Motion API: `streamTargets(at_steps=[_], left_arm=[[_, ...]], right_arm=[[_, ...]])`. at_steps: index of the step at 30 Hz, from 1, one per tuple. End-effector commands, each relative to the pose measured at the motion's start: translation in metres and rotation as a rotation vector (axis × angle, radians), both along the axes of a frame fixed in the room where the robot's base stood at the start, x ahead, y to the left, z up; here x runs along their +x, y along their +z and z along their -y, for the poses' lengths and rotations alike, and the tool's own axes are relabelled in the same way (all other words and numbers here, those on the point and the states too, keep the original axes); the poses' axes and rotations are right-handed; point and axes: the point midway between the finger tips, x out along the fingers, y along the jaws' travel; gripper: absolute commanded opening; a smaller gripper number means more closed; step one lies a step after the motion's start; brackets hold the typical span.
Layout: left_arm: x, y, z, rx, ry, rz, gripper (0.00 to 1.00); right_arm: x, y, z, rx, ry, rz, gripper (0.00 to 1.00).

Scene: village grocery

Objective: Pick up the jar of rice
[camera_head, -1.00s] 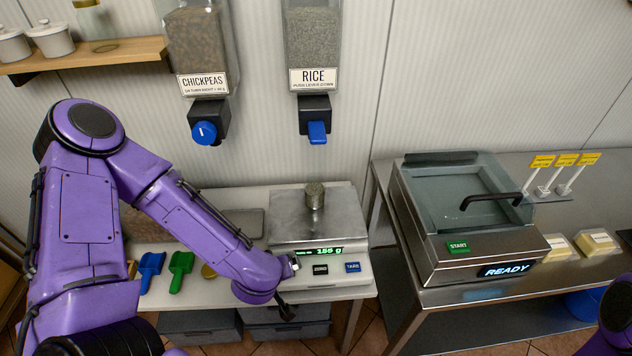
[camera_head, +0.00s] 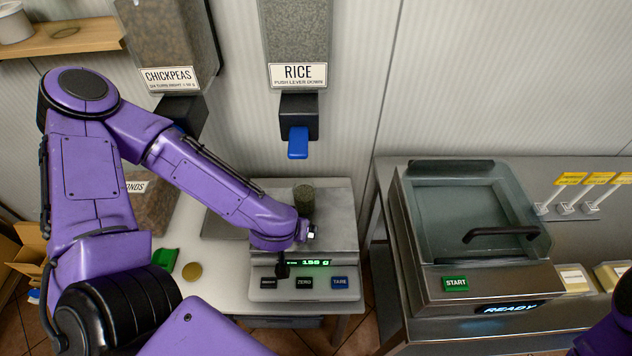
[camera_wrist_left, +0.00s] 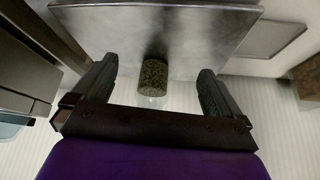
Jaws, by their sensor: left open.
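The jar of rice (camera_head: 304,199), a small clear jar with speckled grey-green contents, stands upright on the steel plate of the scale (camera_head: 335,215). The scale display reads about 156 g. In the left wrist view the jar (camera_wrist_left: 153,78) shows ahead of and between the two fingers, nearer the left one, with gaps on both sides. My left gripper (camera_wrist_left: 158,90) is open and empty. In the head view the purple left wrist is just in front of the jar, at the plate's front, and hides most of the fingers. My right gripper is not in view.
A rice dispenser (camera_head: 297,75) with a blue lever hangs above the scale, and a chickpeas dispenser (camera_head: 167,78) hangs to its left. A green scoop (camera_head: 165,259) lies left of the scale. A steel sealing machine (camera_head: 475,235) stands on the right table, past a gap.

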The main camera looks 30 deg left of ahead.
Motion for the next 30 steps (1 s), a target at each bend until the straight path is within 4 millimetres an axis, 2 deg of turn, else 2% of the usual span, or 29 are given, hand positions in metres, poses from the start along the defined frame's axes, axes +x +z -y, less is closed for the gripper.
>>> streamTargets(at_steps=[2,5,10,17,21,24,30], left_arm=[[0.007,-0.004,-0.003,0.0,0.003,0.003,1.0],[0.027,-0.008,-0.01,-0.003,0.007,0.007,1.0],[0.065,-0.005,-0.024,-0.001,0.005,0.002,1.0],[0.091,-0.003,-0.034,0.001,0.002,0.002,1.0],[0.116,-0.011,-0.043,-0.001,0.003,0.001,1.0],[0.121,-0.027,-0.045,-0.002,0.001,0.001,1.0],[0.127,-0.028,-0.047,-0.001,0.0,0.001,1.0]], right_arm=[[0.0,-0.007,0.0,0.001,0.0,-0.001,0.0],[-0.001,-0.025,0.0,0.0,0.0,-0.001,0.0],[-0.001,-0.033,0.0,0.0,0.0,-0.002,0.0],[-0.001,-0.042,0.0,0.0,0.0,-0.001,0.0],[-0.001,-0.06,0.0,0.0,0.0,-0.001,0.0],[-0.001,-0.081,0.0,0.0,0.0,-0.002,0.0],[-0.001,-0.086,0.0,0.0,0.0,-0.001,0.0]])
